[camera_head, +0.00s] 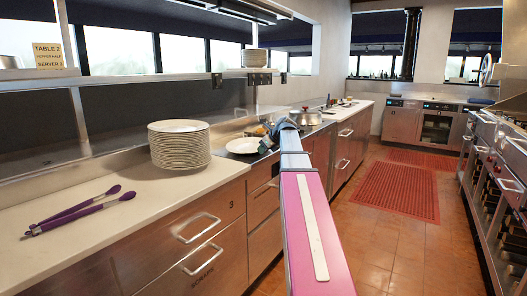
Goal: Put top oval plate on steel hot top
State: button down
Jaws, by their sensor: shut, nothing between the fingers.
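A tall stack of white plates (180,148) stands on the pale counter at left centre. Its top plate (177,126) lies flat on the pile. A single white plate (242,146) lies flat on a steel surface (224,134) beyond the stack. I cannot tell for sure whether this surface is the steel hot top. My gripper (266,146) is small and dark at the far end of my outstretched arm. It is shut and empty, just right of the single plate. Whether it touches the plate is unclear, and my arm hides part of the area behind.
Purple tongs (80,211) lie on the near left counter (120,205). A lidded pot (305,117) stands beyond my gripper. Steel drawers with handles line the counter front. A stove range (505,160) stands at right. The tiled floor between is open, with red mats (398,190).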

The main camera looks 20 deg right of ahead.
jog(key=w+a, duration=0.4)
jog(key=w, duration=0.1)
jog(key=shift+w+a, duration=0.2)
jog(key=shift+w, duration=0.1)
